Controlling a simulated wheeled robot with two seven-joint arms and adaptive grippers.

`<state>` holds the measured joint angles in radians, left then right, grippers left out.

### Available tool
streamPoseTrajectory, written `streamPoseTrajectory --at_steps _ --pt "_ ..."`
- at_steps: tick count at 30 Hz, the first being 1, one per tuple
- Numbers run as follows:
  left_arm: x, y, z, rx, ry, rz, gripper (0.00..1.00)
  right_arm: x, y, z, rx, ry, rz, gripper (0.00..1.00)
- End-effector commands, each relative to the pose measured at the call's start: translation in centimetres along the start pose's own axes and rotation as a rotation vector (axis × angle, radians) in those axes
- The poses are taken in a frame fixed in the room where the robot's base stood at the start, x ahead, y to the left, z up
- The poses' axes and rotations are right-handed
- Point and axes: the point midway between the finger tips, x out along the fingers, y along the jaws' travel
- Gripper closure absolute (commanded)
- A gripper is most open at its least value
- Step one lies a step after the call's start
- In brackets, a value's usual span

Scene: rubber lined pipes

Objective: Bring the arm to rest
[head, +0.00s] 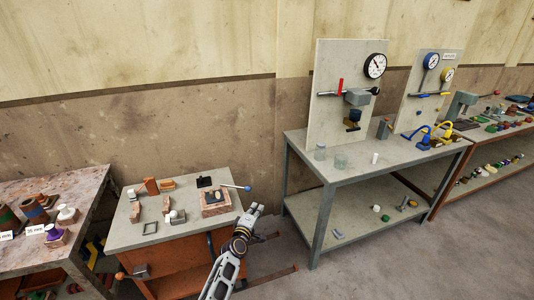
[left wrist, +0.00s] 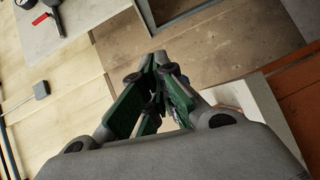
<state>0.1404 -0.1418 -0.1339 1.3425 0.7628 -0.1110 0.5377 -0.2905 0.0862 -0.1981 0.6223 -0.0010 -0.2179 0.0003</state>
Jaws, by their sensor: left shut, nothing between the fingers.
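My left gripper (head: 255,210) is shut and empty. In the head view it is above the floor gap, just right of the small workbench (head: 118,238) and left of the taller table. The arm reaches up from the bottom edge. In the left wrist view the two green-padded fingers (left wrist: 156,85) come together at the tips with nothing held. The wall and a bench edge show beyond them. My right gripper is in neither view.
The small workbench carries a blue-knobbed lever (head: 236,187) and several blocks near the gripper. The taller grey table (head: 400,153) holds gauge panels (head: 345,60). Another table (head: 85,185) stands at the left. Floor (head: 380,265) at the lower right is clear.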

Motion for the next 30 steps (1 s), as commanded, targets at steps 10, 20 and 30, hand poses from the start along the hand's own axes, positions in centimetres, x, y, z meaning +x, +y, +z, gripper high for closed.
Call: streamPoseTrajectory --at_steps 10,20,30 --pt "-2.5 -1.0 0.7 0.128 -0.082 -0.048 1.00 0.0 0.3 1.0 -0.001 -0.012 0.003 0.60" --pt "-9.1 -3.3 1.9 0.422 -0.264 -0.177 1.00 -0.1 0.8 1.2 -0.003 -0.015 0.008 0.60" --pt "-17.5 -5.8 1.9 0.721 -0.448 -0.350 1.00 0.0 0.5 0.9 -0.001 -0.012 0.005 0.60"
